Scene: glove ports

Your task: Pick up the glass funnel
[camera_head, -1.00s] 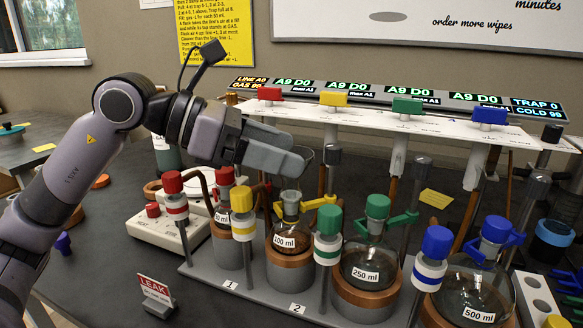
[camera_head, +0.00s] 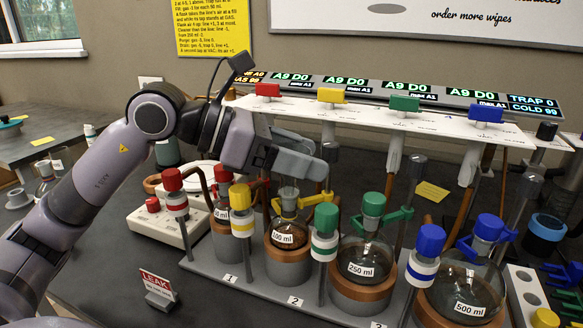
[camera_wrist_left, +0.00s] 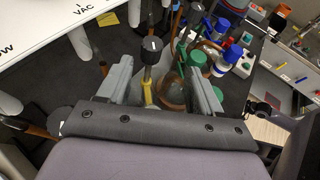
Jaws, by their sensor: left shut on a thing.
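My left gripper (camera_head: 300,165) is over the 100 ml flask (camera_head: 288,238), its fingers spread around clear glass and shut on it. I take this glass to be the funnel (camera_head: 288,184). Only a pale, see-through part shows below the fingers, just above the yellow clamp at the flask's neck; the rest is hidden. I cannot tell whether it still touches the flask. In the left wrist view the two fingers (camera_wrist_left: 163,88) stand apart, and the glass between them is hard to make out. My right gripper is not in view.
Capped red, yellow, green and blue posts stand close around the flasks. The 250 ml flask (camera_head: 362,262) and 500 ml flask (camera_head: 462,288) are to the right. A white valve panel (camera_head: 400,118) runs behind. A LEAK sign (camera_head: 158,284) stands in front. Open bench lies front left.

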